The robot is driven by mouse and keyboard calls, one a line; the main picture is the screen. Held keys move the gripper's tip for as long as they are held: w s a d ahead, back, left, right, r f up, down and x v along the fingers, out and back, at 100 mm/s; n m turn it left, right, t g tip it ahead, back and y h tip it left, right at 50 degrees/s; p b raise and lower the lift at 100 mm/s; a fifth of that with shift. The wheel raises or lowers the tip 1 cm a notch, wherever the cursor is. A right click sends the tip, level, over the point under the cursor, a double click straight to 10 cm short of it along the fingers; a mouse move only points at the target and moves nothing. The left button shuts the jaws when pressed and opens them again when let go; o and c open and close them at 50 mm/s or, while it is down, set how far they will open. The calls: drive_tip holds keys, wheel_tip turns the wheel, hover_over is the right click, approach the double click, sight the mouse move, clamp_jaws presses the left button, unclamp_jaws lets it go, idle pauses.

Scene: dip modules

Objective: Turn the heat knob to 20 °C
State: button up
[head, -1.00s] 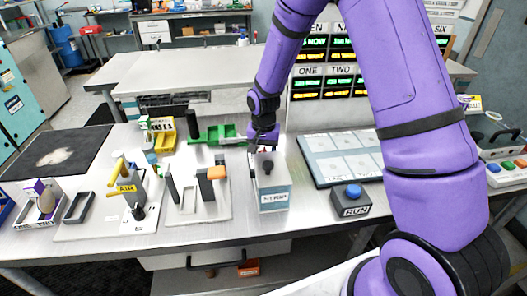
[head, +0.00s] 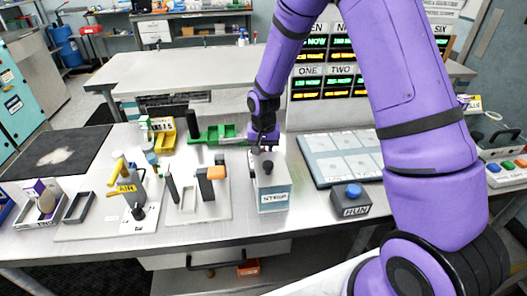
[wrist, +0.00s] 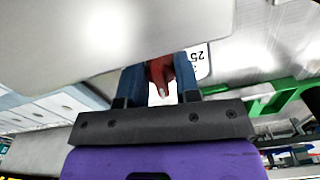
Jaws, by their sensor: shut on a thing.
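The heat knob (wrist: 160,74) shows in the wrist view as a dark red grip with a pale pointer tip. My gripper (wrist: 159,80) is shut on it, with one blue finger on each side. A white dial label (wrist: 198,62) beside the knob reads 25, turned in the picture; the rest of the scale is hidden. In the head view my gripper (head: 264,148) is down at the back of the grey-white STRIP box (head: 274,192). The knob cannot be made out clearly there. I cannot tell which value the pointer meets.
A dark upright peg (head: 267,168) stands on the box. The RUN button box (head: 351,201) and a panel of pale squares (head: 343,157) are to the right.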

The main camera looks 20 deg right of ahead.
drive_tip(key=n, duration=0.5)
drive_tip(key=shift+d+n, duration=0.15)
drive_tip(key=shift+n, duration=0.25)
drive_tip(key=n, duration=1.1)
drive_tip(key=shift+w+d+n, duration=0.15)
drive_tip(key=shift+n, duration=0.25)
drive_tip(key=n, duration=0.5)
drive_tip(key=shift+n, duration=0.3)
drive_tip(key=o, duration=0.9)
drive_tip(key=shift+w+r, duration=0.1)
drive_tip(key=shift+r, duration=0.05)
wheel_tip(320, 180, up, 11)
drive_tip(key=shift+f, duration=0.2)
